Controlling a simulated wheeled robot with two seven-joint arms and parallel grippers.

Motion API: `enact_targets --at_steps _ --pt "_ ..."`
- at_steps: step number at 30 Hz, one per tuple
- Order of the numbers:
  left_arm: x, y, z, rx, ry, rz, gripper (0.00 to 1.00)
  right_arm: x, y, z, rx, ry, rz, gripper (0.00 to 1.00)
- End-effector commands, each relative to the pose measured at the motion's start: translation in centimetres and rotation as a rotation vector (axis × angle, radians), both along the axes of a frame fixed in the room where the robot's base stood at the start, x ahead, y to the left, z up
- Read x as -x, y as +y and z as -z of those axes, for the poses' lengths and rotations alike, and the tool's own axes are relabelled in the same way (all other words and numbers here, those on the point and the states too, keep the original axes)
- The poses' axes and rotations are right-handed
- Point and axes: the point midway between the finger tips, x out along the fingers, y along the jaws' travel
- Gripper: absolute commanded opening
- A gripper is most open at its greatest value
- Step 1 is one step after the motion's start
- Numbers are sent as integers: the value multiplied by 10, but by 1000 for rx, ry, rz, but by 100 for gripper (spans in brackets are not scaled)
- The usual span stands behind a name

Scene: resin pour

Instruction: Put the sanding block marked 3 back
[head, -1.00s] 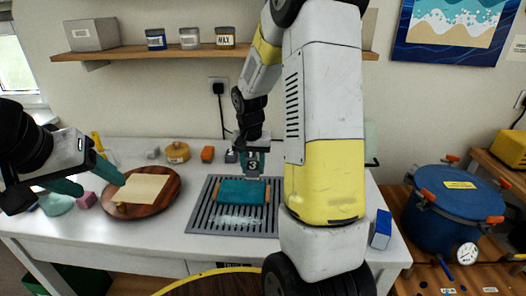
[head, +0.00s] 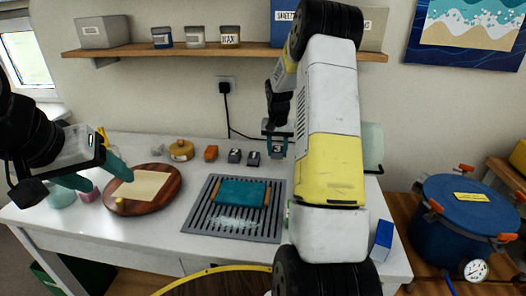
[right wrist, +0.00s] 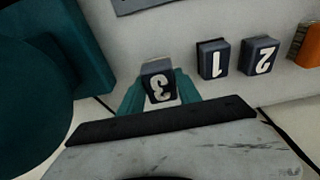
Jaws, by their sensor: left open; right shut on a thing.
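The dark sanding block marked 3 (head: 278,150) is between the teal fingers of my right gripper (head: 278,136), at the back of the white table. In the right wrist view the block (right wrist: 158,84) shows its 3 upside down, with my right gripper (right wrist: 160,98) shut on it. It is in line with the blocks marked 1 (head: 253,159) and 2 (head: 235,156), with a gap beside block 1. I cannot tell whether it touches the table. My left gripper (head: 97,172) is open and empty near the round wooden board (head: 168,196).
A blue pot (head: 455,215) is at right. A shelf (head: 240,53) hangs above.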

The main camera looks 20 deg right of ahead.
Motion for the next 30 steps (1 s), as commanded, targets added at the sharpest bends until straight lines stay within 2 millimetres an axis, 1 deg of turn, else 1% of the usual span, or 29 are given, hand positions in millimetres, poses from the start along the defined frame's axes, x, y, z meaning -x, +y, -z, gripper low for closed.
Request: enact_targets --at_steps 4,9,11,22,23,24,26,30 --pt "0 0 0 0 0 0 62 -4 -3 5 0 1 0 2" --pt "0 0 0 0 0 0 62 -2 -3 28 -1 4 1 2" --pt "0 0 0 0 0 0 62 -3 -3 34 -1 3 1 2" --pt "0 0 0 0 0 0 62 -3 -2 38 0 1 0 2" --pt "0 0 0 0 0 0 62 -3 -2 38 0 0 0 44" --pt "0 0 0 0 0 0 62 -3 -2 38 0 0 0 52" --pt "0 0 0 0 0 0 62 -3 -2 38 0 0 0 62" --pt "0 0 0 0 0 0 62 -3 -2 38 0 0 0 62"
